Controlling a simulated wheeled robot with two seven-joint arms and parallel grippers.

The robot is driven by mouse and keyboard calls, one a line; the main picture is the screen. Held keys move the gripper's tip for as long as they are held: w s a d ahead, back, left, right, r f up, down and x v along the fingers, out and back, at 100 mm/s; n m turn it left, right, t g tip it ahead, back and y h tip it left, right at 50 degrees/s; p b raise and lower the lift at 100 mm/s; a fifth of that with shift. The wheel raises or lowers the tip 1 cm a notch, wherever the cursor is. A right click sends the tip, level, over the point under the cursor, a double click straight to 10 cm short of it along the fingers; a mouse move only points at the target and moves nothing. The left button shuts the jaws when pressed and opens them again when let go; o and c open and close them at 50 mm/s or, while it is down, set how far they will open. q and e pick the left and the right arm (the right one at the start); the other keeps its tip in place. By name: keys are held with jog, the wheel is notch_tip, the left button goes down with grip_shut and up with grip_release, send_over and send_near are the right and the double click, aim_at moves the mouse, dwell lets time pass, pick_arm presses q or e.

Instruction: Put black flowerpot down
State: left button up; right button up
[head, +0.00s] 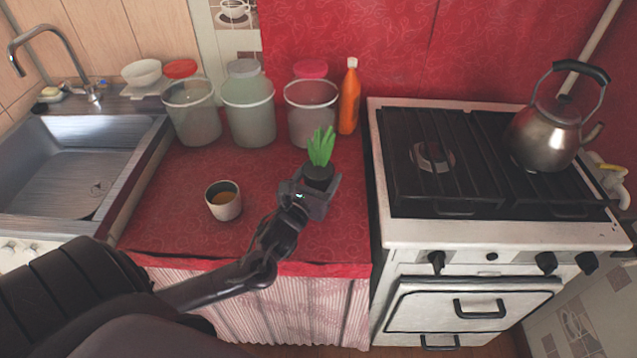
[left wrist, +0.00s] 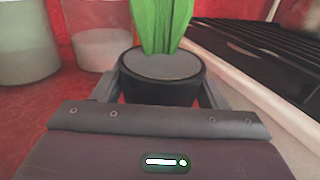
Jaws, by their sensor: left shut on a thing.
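The black flowerpot (head: 318,176) with a green plant (head: 321,146) is over the right part of the red counter (head: 165,225). My left gripper (head: 317,187) is shut on the pot, with a finger on each side of it. In the left wrist view the pot (left wrist: 160,79) sits upright between the fingers, its grey top surface showing. The pot's underside is hidden by the gripper, so I cannot tell whether it touches the counter. My right gripper is not in view.
A white cup (head: 224,203) stands left of the gripper. Several jars, including one behind the pot (head: 311,110), and an orange bottle (head: 349,97) line the back. The stove (head: 384,225) with a kettle (head: 545,137) is right; the sink (head: 60,165) is left.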

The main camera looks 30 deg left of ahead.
pick_arm(q)
jog(key=shift+f, duration=1.05)
jog(key=shift+f, duration=0.1)
jog(key=o, duration=1)
jog(key=shift+o, duration=0.7)
jog(key=shift+s, duration=0.15)
jog(key=s, duration=0.4)
jog(key=s+d, duration=0.1)
jog(key=s, duration=0.6)
jog(key=shift+s+d, duration=0.3)
jog(key=shift+d, duration=0.1)
